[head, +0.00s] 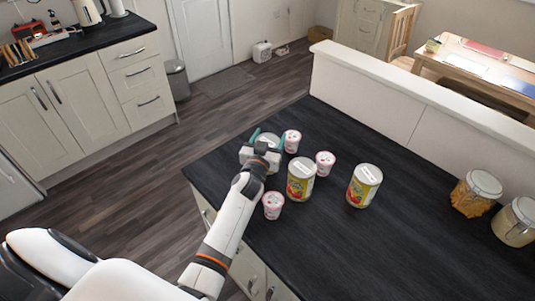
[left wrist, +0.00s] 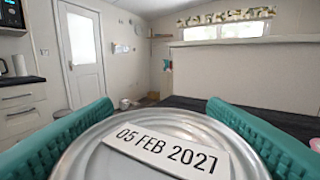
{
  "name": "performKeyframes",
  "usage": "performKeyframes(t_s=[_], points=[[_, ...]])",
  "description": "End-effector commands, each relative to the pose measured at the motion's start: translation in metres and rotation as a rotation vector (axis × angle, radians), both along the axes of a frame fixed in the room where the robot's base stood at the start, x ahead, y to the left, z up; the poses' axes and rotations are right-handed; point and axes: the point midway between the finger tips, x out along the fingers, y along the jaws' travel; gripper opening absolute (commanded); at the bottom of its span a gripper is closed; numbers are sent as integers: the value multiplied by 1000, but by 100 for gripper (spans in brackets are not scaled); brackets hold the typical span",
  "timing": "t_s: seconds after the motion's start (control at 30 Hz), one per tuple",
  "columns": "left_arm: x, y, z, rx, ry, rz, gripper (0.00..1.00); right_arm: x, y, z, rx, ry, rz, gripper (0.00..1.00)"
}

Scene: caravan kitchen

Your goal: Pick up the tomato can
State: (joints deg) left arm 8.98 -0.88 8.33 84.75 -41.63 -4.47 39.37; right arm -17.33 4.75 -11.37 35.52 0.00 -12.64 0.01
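My left gripper (head: 267,139) is at the far left part of the dark counter, with its teal fingers on either side of a can (head: 268,139). In the left wrist view the can's silver lid (left wrist: 100,158), marked "05 FEB 2027", fills the space between the fingers (left wrist: 160,125). No clear gap shows, but I cannot tell whether they press on it. Its side label is hidden. Two more cans with yellow-green labels and red pictures stand upright nearby: one in the middle (head: 301,182), one further right (head: 364,186). My right gripper is not in view.
Small pink-and-white cups stand close to the cans: one behind (head: 292,141), one between (head: 325,163), one in front (head: 273,206). Two glass jars (head: 475,194) (head: 516,222) stand at the right. A white low wall (head: 400,105) borders the counter's back. The front right counter is clear.

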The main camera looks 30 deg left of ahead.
Motion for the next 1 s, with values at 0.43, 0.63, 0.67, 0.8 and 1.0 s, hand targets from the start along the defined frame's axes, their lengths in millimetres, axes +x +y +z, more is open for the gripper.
performKeyframes(t_s=[0.43, 0.63, 0.67, 0.8, 1.0], points=[[0, 0, 1, 0, -2, 0, 11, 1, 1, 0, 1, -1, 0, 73], [0, 1, 19, 5, -6, 0, 11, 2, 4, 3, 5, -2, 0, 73], [0, 1, 25, 5, -7, -2, 11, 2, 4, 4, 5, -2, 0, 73], [0, 0, 54, 6, -8, -3, 11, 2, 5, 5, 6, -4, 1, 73], [0, 0, 87, 3, -8, -1, 11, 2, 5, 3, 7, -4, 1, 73]])
